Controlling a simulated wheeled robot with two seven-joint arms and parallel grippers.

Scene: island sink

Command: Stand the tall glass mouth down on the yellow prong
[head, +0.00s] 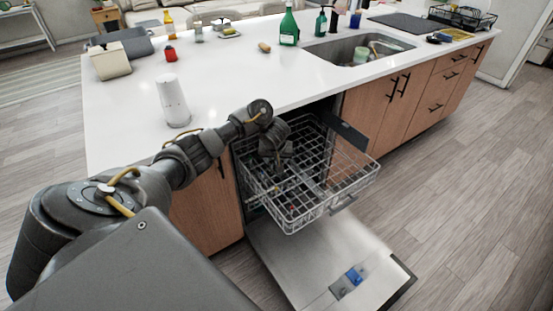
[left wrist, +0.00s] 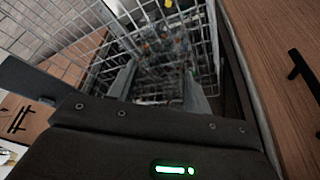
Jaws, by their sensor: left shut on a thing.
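My left gripper (head: 279,172) reaches down into the pulled-out upper rack (head: 345,185) of the open dishwasher. In the left wrist view its two fingers (left wrist: 160,92) point down into the rack, shut on a clear thing that looks like the tall glass (left wrist: 161,62). The glass is hard to make out against the wires, so its tilt and which end is down cannot be told. A yellow tip (left wrist: 168,3), perhaps the yellow prong, shows at the top edge of the left wrist view, apart from the fingers. My right gripper is not in view.
The dishwasher door (head: 330,265) lies open below the rack. The white counter (head: 240,80) runs behind, with a white cylinder (head: 173,100), a red jar (head: 171,53) and a green bottle (head: 289,27) on it. The rack's right half looks empty.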

